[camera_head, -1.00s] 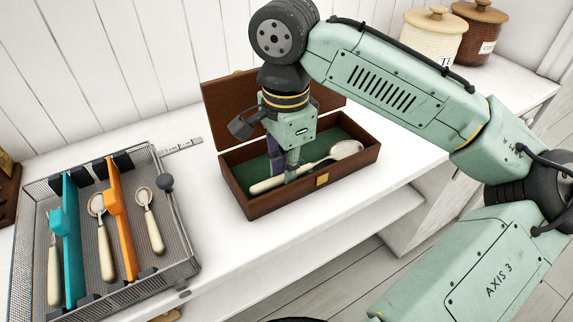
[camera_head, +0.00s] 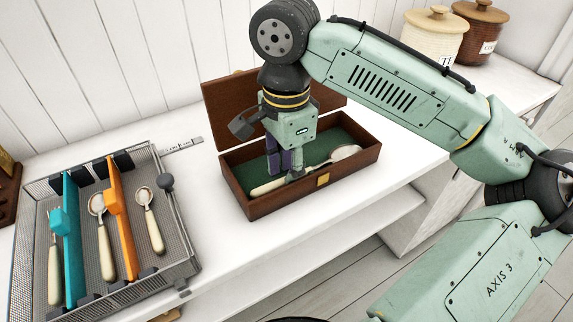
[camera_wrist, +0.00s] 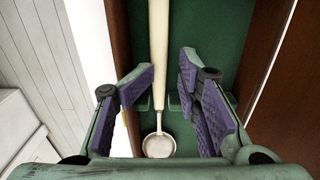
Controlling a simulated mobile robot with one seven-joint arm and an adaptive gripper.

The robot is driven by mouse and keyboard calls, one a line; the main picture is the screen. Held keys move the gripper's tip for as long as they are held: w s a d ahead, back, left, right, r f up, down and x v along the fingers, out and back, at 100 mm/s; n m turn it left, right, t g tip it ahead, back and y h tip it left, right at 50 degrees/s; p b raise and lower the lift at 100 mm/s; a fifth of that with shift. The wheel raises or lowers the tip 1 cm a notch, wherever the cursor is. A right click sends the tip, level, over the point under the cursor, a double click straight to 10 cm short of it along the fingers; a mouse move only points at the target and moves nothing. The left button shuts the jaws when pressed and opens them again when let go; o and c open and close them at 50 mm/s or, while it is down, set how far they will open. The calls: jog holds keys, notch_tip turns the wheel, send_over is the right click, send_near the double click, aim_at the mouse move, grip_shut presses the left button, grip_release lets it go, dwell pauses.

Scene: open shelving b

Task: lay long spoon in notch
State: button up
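The long spoon (camera_head: 268,187), with a cream handle and metal bowl, lies lengthwise in a wooden box (camera_head: 262,209) lined with green. In the wrist view the spoon (camera_wrist: 159,55) has its bowl at the bottom of the picture. Its neck passes between small green blocks (camera_wrist: 174,102) that look like the notch; how deep it sits I cannot tell. My gripper (camera_head: 285,173) is down inside the box over the spoon. In the wrist view my gripper (camera_wrist: 167,72) is open, its purple-padded fingers on either side of the handle, with a clear gap on the right.
The box's lid (camera_head: 228,108) stands open behind it. Two lidded jars (camera_head: 433,40) stand at the back right.

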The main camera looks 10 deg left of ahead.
notch_tip(320, 180, up, 12)
dwell(0.5)
jog(key=shift+f, duration=0.1)
